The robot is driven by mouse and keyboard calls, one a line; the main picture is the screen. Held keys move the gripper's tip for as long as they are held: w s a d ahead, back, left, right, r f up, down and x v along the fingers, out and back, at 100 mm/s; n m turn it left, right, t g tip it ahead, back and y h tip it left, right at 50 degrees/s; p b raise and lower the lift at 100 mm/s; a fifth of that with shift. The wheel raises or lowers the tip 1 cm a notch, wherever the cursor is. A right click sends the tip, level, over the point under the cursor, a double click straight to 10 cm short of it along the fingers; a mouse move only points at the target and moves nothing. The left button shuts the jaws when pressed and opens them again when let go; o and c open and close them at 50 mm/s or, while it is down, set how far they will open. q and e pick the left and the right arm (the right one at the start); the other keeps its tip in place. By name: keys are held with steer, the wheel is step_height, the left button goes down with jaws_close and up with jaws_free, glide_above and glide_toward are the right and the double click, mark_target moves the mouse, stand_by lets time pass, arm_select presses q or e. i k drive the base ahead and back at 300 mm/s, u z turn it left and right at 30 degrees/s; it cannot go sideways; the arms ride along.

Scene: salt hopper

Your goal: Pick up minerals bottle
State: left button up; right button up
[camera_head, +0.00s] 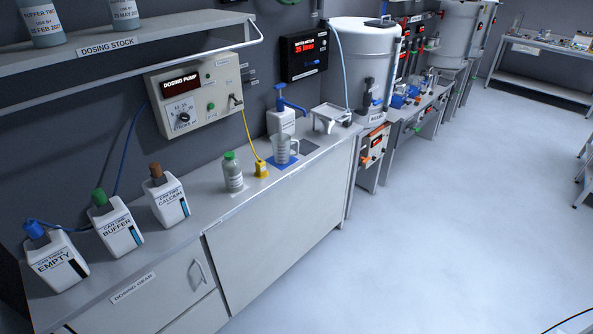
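A clear bottle with a green cap and a pale label (233,177) stands upright on the grey counter (208,212), left of the yellow block. Its label is too small to read, so I cannot tell for sure that it is the minerals bottle. Nothing touches its sides. Neither of my grippers is in view.
White cans marked EMPTY (56,262), BUFFER (117,227) and CALCIUM (167,197) stand left on the counter. A yellow block (261,168), a clear jug (281,149) and a pump bottle (287,120) stand right. A dosing shelf (150,38) overhangs. The floor is clear.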

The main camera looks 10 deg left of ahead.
mark_target(232, 177)
steer(key=z, duration=0.2)
steer(key=i, duration=2.1)
steer(key=u, duration=2.25)
